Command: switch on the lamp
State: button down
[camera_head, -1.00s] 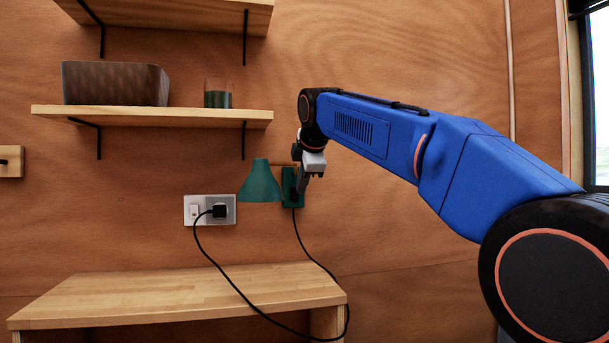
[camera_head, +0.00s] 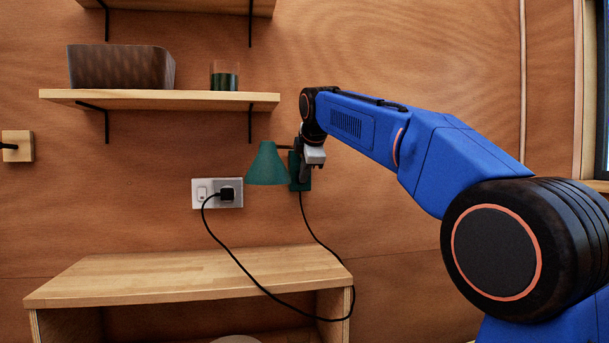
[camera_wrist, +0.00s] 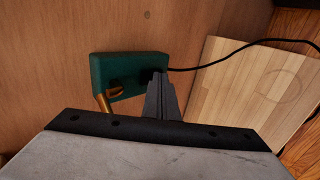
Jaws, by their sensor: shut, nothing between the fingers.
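The lamp has a green cone shade (camera_head: 267,166) and a green wall base (camera_head: 304,178) on the wooden wall. In the wrist view the green base (camera_wrist: 118,72) shows with a brass arm (camera_wrist: 103,103) and a brass fitting on it. My gripper (camera_head: 305,175) is at the base, right of the shade. In the wrist view my gripper's fingers (camera_wrist: 158,78) are shut, with their tips over the base's right part. I cannot tell whether they touch it. The lamp's shade shows no glow.
A black cord (camera_head: 240,262) runs from the lamp to a plug in the wall socket (camera_head: 206,193). A wooden desk (camera_head: 150,278) stands below. A shelf (camera_head: 180,100) above holds a dark basket (camera_head: 120,68) and a glass (camera_head: 224,76). A window (camera_head: 604,90) is at right.

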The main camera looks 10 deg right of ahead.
jog(key=shift+w, duration=0.15)
jog(key=shift+r, duration=0.85)
jog(key=s+f+v, duration=0.1)
jog(key=v, duration=1.2)
jog(key=shift+s+f, duration=0.4)
